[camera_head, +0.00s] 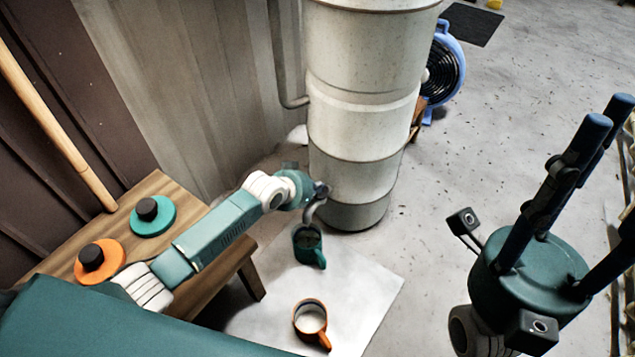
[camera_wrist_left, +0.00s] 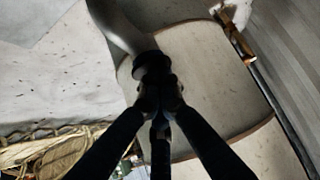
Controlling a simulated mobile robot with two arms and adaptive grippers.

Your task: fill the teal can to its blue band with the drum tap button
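The teal can (camera_head: 308,240) stands upright on the pale floor sheet, under the curved metal tap spout (camera_head: 314,209) of the large pale drum (camera_head: 362,115). Its inside is dark; I cannot make out a liquid level or the blue band. My left gripper (camera_head: 321,189) is at the tap. In the left wrist view, its dark fingers (camera_wrist_left: 159,98) come together at the tips, right at the dark round tap button (camera_wrist_left: 151,65); they seem to touch it. My right gripper (camera_head: 588,165) is raised at the right, its dark blue fingers spread and empty.
An orange can (camera_head: 297,318) with pale contents stands on the sheet (camera_head: 372,290) in front. A wooden bench (camera_head: 165,187) at left bears a teal disc (camera_head: 166,222) and an orange disc (camera_head: 113,262), both with black knobs. A blue fan (camera_head: 458,55) stands behind the drum.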

